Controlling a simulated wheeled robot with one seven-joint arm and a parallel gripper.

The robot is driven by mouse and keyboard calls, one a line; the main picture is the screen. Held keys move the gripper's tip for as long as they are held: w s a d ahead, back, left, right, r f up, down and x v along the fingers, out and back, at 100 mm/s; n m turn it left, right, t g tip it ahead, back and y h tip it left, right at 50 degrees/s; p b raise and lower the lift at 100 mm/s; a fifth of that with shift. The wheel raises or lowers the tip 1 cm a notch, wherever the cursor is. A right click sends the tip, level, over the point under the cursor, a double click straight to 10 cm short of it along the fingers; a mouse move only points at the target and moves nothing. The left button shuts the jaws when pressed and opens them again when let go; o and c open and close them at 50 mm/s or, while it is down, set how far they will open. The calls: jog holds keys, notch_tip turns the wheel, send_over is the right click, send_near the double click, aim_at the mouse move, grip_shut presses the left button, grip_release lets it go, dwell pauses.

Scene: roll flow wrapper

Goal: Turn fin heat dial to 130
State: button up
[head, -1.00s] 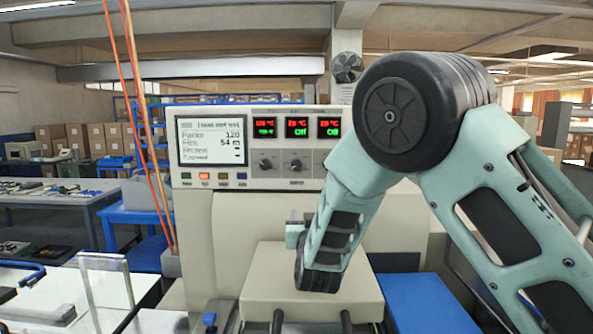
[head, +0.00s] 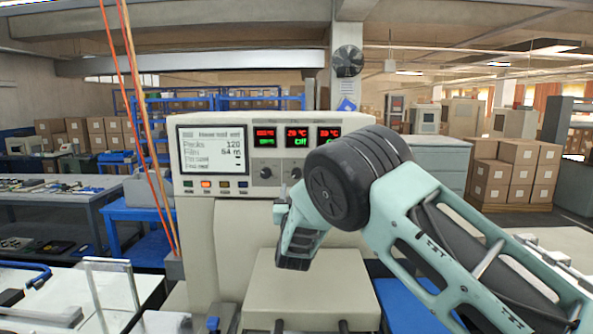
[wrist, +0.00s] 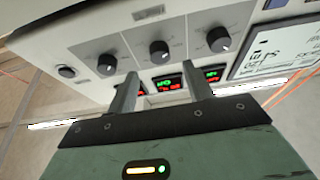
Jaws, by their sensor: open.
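The control panel (head: 260,150) of the wrapper has several dials under three small displays. In the wrist view it appears turned over, with a left dial (wrist: 107,65), a middle dial (wrist: 159,52) and a right dial (wrist: 219,39). Labels are too small to read, so I cannot tell which is the fin heat dial. My gripper (wrist: 160,75) is open and empty; its two fingers point at the panel, with the middle dial beyond the gap between them. In the head view, my wrist and arm hide the fingers and the rightmost dial; the leftmost dial (head: 265,172) shows.
A large screen (head: 212,150) with a row of coloured buttons sits left of the displays. A round black knob or button (wrist: 66,72) is beside the dials in the wrist view. A beige housing (head: 310,285) projects below the panel. Orange cables (head: 140,120) hang at the left.

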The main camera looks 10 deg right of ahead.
aim_at(297, 176)
jog(key=p+x, duration=0.2)
jog(key=x, duration=0.4)
jog(key=shift+c, duration=0.3)
jog(key=shift+f, duration=0.1)
jog(key=c, duration=0.9)
